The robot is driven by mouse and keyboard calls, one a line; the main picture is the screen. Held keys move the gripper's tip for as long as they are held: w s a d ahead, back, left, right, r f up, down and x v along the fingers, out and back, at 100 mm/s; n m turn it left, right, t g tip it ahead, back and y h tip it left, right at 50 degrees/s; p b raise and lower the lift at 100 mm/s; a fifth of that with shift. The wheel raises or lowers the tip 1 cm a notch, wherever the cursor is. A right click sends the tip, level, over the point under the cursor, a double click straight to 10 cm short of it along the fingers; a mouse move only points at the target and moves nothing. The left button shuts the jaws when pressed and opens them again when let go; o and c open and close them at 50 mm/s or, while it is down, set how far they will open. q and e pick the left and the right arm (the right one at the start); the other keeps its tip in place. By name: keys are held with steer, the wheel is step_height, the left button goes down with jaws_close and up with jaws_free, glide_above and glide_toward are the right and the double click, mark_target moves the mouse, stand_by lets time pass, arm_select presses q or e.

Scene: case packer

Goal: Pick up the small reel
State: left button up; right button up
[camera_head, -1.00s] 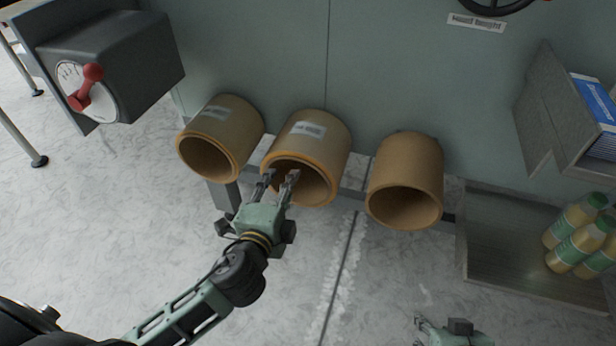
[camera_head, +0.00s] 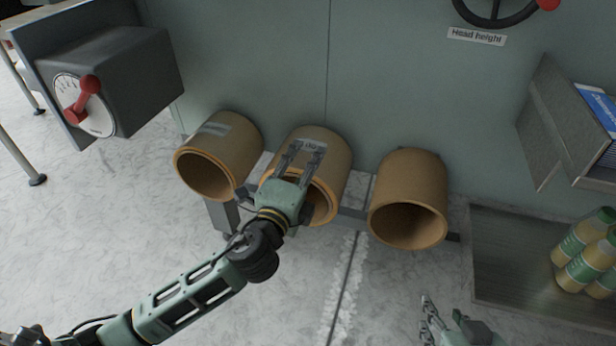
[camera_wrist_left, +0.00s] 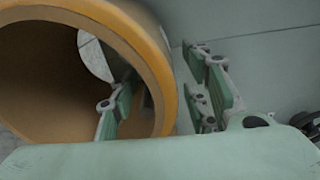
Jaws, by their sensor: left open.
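Three tan hollow reels lie side by side against the machine: a left reel (camera_head: 217,155), a middle reel (camera_head: 328,165) and a right reel (camera_head: 408,187). The labels are too blurred to tell which is the small one. My left gripper (camera_head: 308,150) is open at the middle reel, its fingers pointing up over it. In the left wrist view the reel's orange rim (camera_wrist_left: 168,75) runs between the fingers of my left gripper (camera_wrist_left: 160,85). One finger shows over the hollow and one outside; contact is unclear. My right gripper (camera_head: 430,312) is partly visible at the bottom edge.
A grey box (camera_head: 125,75) with a red lever (camera_head: 82,100) stands at upper left. A tray (camera_head: 510,255) with several bottles (camera_head: 585,250) is at right, below a grey holder (camera_head: 560,120). A wheel (camera_head: 495,15) is at the top. The floor in front is clear.

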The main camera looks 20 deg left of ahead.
arm_select(q)
steer(key=shift+s, duration=0.1)
jaws_close()
steer(key=shift+f, duration=0.15)
